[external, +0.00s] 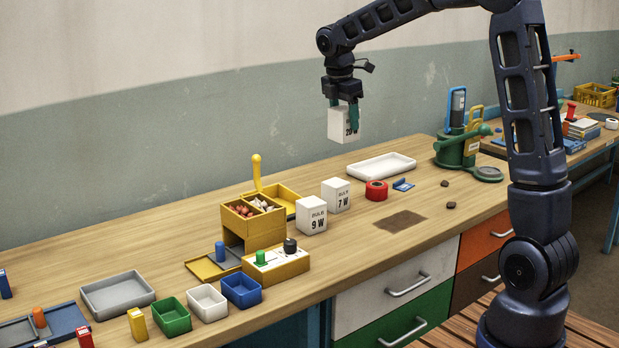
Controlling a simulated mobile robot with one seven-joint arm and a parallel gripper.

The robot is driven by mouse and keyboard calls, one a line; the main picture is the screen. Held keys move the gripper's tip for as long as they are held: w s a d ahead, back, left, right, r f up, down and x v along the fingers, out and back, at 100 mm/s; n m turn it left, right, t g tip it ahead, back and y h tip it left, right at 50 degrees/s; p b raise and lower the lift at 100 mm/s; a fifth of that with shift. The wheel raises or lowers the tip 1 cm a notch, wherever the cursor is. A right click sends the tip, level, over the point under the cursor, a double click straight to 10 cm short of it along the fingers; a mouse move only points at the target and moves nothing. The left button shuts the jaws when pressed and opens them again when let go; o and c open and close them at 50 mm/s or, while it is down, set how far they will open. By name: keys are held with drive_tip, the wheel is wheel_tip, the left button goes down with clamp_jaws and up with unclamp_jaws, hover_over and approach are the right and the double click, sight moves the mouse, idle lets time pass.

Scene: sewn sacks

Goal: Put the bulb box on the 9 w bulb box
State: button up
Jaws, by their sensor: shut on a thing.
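My gripper (344,103) is shut on a white bulb box (341,126) whose label reads about 20 W, partly hidden by a finger. It holds this box upright in the air above the back of the bench, clear of everything below. The 9 W bulb box (311,216) is a white box standing upright on the wooden bench, below and left of my gripper. Its top is bare. A white 7 W bulb box (335,195) stands close behind it to the right.
A yellow box unit (254,229) stands left of the 9 W box. A red tape roll (376,190) and a white tray (381,167) lie right of the 7 W box. A green device (458,151) stands farther right. The bench front near a brown patch (399,221) is mostly clear.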

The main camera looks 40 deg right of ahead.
drive_tip(key=w+a+r, duration=0.3)
drive_tip(key=w+a, duration=0.1)
drive_tip(key=a, duration=0.3)
hover_over(312, 201)
wheel_tip(312, 201, down, 20)
drive_tip(key=shift+r, duration=0.2)
drive_tip(key=shift+f, duration=0.1)
drive_tip(key=o, duration=1)
